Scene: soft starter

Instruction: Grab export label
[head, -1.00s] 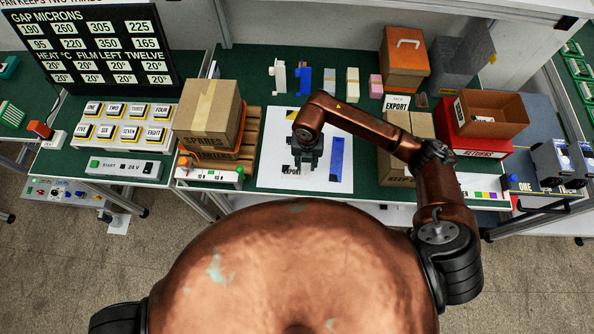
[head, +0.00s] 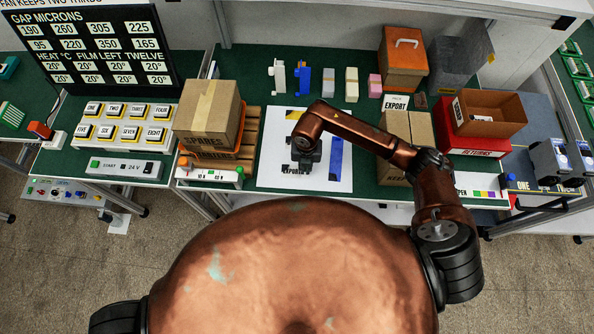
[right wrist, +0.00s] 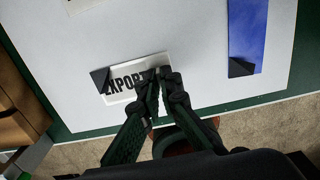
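The export label (right wrist: 127,82), a small white strip with black "EXPORT" lettering, lies on the white sheet (right wrist: 150,30) near its front edge. Its left corner shows dark, as if folded. It also shows in the head view (head: 293,171), partly beside my right gripper. My right gripper (right wrist: 160,72) is over the label's right end, fingertips close together, covering the last letter. A narrow pale gap shows between the tips; whether they pinch the label is unclear. In the head view the right gripper (head: 306,165) points down over the sheet. My left gripper is out of view.
A blue strip (right wrist: 243,35) with a dark corner lies right of the label. The SPARES box (head: 208,112) stands left of the sheet, and cardboard boxes (head: 420,128) stand right of it. The sheet's middle is largely clear around the gripper.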

